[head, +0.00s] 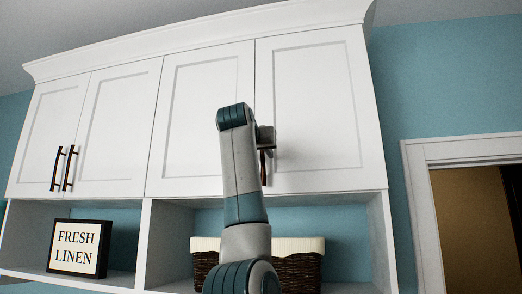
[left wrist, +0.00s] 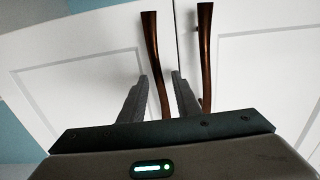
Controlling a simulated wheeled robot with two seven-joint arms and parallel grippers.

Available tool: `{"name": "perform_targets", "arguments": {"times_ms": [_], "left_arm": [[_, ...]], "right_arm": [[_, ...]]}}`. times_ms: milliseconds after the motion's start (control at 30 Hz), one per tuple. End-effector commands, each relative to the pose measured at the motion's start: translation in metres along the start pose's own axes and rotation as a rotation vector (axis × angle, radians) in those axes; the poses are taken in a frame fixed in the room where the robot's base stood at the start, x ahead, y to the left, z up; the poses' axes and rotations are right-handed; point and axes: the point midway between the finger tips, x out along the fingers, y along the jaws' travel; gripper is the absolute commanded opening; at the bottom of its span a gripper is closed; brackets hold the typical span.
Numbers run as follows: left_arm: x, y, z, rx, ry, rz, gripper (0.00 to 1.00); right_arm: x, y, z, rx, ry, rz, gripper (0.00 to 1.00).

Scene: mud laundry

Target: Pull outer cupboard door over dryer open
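The outer cupboard door (head: 312,105) is the rightmost white panelled door in the head view, and it looks closed. In the left wrist view this door (left wrist: 75,85) is on the left, with its dark bronze bar handle (left wrist: 153,50) passing between the fingers of my left gripper (left wrist: 160,78). The fingers are apart, with a gap visible beside the handle. In the head view my left gripper (head: 265,138) is at the handles of the right pair of doors, mostly hidden behind my wrist. My right gripper is not in view.
The neighbouring door (head: 200,95) has its own handle (left wrist: 204,55), close beside my gripper's right finger in the wrist view. An open shelf below holds a wicker basket (head: 300,268) and a FRESH LINEN sign (head: 78,248). Blue wall and a door frame (head: 425,200) lie right.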

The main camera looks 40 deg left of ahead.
Motion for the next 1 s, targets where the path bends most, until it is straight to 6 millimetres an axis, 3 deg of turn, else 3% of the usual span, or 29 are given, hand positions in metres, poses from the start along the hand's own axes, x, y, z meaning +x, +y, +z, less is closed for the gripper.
{"name": "perform_targets", "arguments": {"times_ms": [200, 333, 367, 767, 1000], "left_arm": [[0.000, 0.000, 0.000, 0.000, 0.000, 0.000, 0.30], [0.000, 0.000, 0.000, 0.000, 0.000, 0.000, 0.01], [0.000, 0.000, 0.000, 0.000, 0.000, 0.000, 0.00], [-0.009, 0.002, 0.002, 0.000, 0.000, 0.000, 0.00], [-0.043, 0.010, 0.005, 0.000, 0.001, 0.003, 0.00]], "right_arm": [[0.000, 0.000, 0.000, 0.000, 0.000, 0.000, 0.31], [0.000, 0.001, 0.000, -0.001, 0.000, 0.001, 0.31], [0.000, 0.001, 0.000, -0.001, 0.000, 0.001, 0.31], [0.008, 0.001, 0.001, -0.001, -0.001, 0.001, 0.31], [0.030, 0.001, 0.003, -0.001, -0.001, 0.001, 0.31]]}}
